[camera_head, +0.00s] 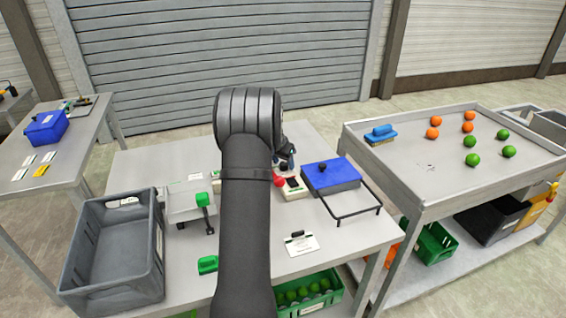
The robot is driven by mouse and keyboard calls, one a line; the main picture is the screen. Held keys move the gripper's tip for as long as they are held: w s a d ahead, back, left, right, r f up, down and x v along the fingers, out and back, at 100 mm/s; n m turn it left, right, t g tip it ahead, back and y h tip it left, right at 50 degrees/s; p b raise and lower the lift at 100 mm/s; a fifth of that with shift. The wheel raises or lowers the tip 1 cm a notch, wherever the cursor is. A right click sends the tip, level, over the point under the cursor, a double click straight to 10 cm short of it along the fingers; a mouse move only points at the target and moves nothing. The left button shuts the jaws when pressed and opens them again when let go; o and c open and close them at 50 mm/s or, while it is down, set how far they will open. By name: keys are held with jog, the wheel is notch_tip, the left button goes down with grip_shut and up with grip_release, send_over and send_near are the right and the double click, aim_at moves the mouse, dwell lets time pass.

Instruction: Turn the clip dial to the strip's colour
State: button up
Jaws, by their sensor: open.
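My arm runs up the middle of the camera_head view and hides part of the bench behind it. My gripper (287,160) shows only partly, just right of the arm, and is small; it is open. It is above or close to a cream device (293,188) with a dark panel. A red round part (279,181) shows at that device's left side, partly by the arm. A pale clipper-like machine (188,203) with a green knob (202,199) stands left of the arm. I cannot make out the clip dial or the strip's colour for certain.
A grey crate (146,262) stands at the bench's front left. A blue pad (331,173) and a black wire frame (350,214) lie to the right. A card (301,244) and a green block (207,264) lie near the front. The right table (425,176) holds several oranges and green fruits.

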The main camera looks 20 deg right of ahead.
jog(key=shift+f, duration=0.1)
jog(key=c, duration=1)
jog(key=shift+n, duration=0.3)
jog(key=n, duration=0.2)
jog(key=n+t+y, duration=0.1)
jog(key=n, duration=0.1)
jog(key=shift+s+d+n+y, duration=0.1)
jog(key=shift+d+n+y, duration=0.1)
jog(key=shift+n+y, duration=0.1)
jog(key=n+y, duration=0.1)
jog(key=n, duration=0.1)
jog(key=n+y, duration=0.1)
jog(key=n, duration=0.2)
jog(key=shift+d+t, duration=0.15)
jog(key=shift+t, duration=0.25)
jog(key=n+y, duration=0.1)
jog(key=n, duration=0.2)
jog(key=n+y, duration=0.1)
jog(key=n, duration=0.3)
jog(key=shift+d+g+y, duration=0.1)
jog(key=shift+g+y, duration=0.2)
jog(key=shift+g, duration=0.1)
jog(key=n+g, duration=0.1)
jog(key=n, duration=0.2)
jog(key=n+g+y, duration=0.1)
jog(key=n, duration=0.2)
jog(key=shift+d+n, duration=0.1)
jog(key=shift+n, duration=0.2)
jog(key=shift+y, duration=0.3)
